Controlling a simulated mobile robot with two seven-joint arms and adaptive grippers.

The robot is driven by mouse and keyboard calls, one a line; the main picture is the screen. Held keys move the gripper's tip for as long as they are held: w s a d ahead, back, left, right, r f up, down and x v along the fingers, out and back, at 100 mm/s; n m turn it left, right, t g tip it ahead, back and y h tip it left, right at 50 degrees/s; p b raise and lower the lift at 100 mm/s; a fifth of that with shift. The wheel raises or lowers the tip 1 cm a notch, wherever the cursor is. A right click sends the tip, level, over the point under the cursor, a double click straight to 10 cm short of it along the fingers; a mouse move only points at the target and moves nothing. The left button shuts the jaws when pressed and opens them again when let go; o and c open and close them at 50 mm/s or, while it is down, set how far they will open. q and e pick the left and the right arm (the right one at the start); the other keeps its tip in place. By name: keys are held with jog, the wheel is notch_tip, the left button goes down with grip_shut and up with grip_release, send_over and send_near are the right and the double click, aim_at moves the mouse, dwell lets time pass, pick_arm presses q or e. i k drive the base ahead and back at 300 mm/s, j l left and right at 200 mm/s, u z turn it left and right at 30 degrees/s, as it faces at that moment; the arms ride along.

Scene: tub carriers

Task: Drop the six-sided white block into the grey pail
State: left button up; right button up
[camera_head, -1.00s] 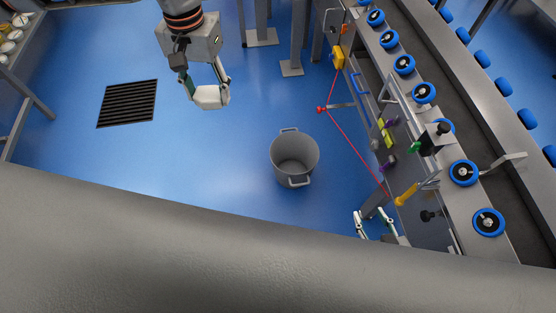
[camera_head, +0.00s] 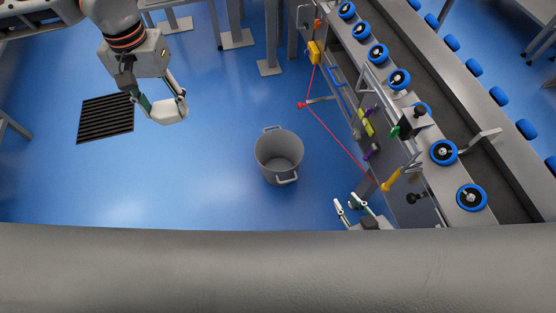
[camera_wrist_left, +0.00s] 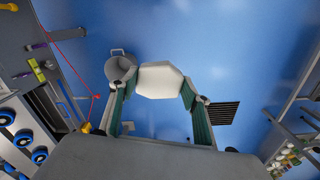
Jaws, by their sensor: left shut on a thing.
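My left gripper (camera_head: 165,103) is shut on the white six-sided block (camera_head: 168,113), held in the air over blue floor at the upper left of the head view. In the left wrist view the block (camera_wrist_left: 160,79) sits between the two green-padded fingers. The grey pail (camera_head: 279,158) is a round, two-handled tub on the floor, right of the held block in the head view. In the left wrist view the pail (camera_wrist_left: 119,67) is partly hidden behind the block. My right gripper (camera_head: 346,203) is open and shows no object between its fingers, lower right of the pail.
A conveyor (camera_head: 442,153) with blue-rimmed wheels runs along the right, with a red cord (camera_head: 342,141) and knobs on its side. A dark floor grate (camera_head: 106,118) lies at the left. Posts stand at the back. The floor between the block and pail is clear.

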aim_at(277, 167)
jog(key=i+j, duration=0.15)
jog(key=j, duration=0.3)
jog(key=i+j+z, duration=0.1)
jog(key=j, duration=0.3)
jog(key=i+j, duration=0.1)
jog(key=j, duration=0.35)
jog(key=z, duration=1.65)
jog(key=j, duration=0.1)
